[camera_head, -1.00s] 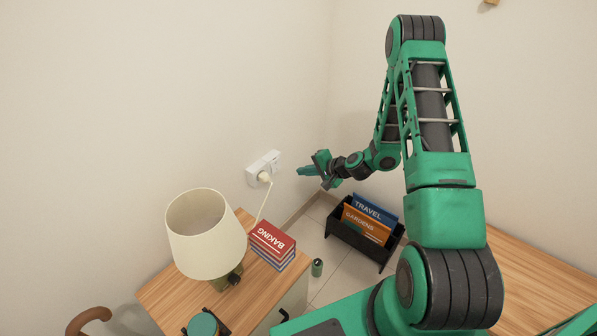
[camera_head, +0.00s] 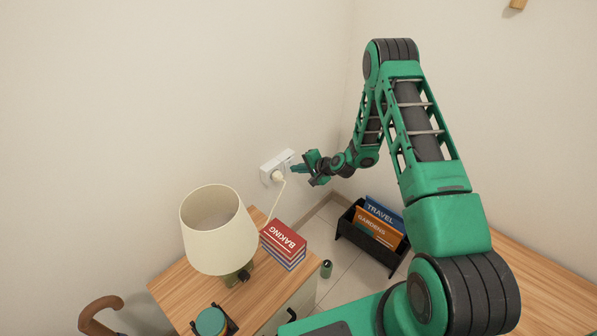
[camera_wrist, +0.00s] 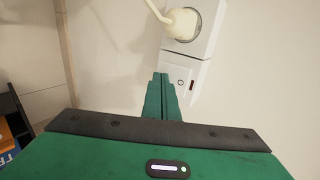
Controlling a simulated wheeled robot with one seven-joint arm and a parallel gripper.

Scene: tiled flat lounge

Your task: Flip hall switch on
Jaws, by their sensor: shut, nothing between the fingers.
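A white wall plate (camera_head: 268,168) is fixed to the wall behind the lamp, with a cream plug (camera_head: 278,176) and cord in it. In the wrist view the fingertips (camera_wrist: 160,77) overlap the switch's left edge. I cannot tell whether they touch it, or which way the rocker is tilted.
A lamp (camera_head: 213,232) and a stack of books (camera_head: 285,240) stand on a wooden cabinet (camera_head: 176,287) below the plate. A black rack (camera_head: 352,236) with books stands on the floor to the right. The wall around the plate is bare.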

